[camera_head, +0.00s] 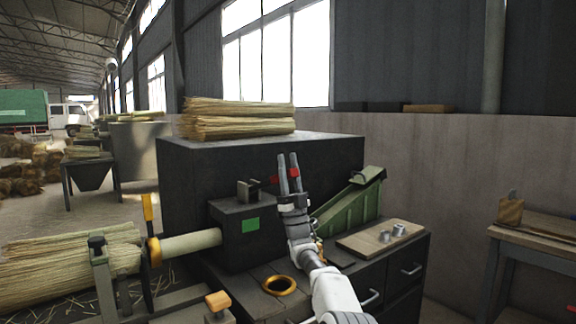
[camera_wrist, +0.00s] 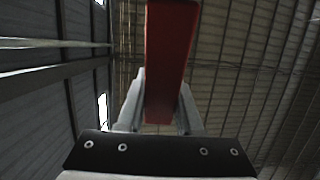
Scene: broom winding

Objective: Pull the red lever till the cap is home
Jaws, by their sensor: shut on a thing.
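My gripper (camera_head: 288,160) is raised over the bench, its two grey fingers pointing up. It is shut on the red lever (camera_head: 271,180), of which only short red parts show beside the fingers. In the wrist view the red lever (camera_wrist: 168,60) is a broad red bar running between the two fingers (camera_wrist: 158,115). The lever's base is hidden behind my gripper. I cannot tell for sure which part is the cap. A gold collar (camera_head: 154,250) sits where the pale round handle (camera_head: 191,243) meets the straw bundle (camera_head: 70,257).
A black machine box (camera_head: 230,240) with a green label stands left of my arm. A green sloped device (camera_head: 350,205) is to the right. A gold ring (camera_head: 279,286) and a board (camera_head: 362,242) with small metal pieces lie on the bench. Straw (camera_head: 238,118) is stacked behind.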

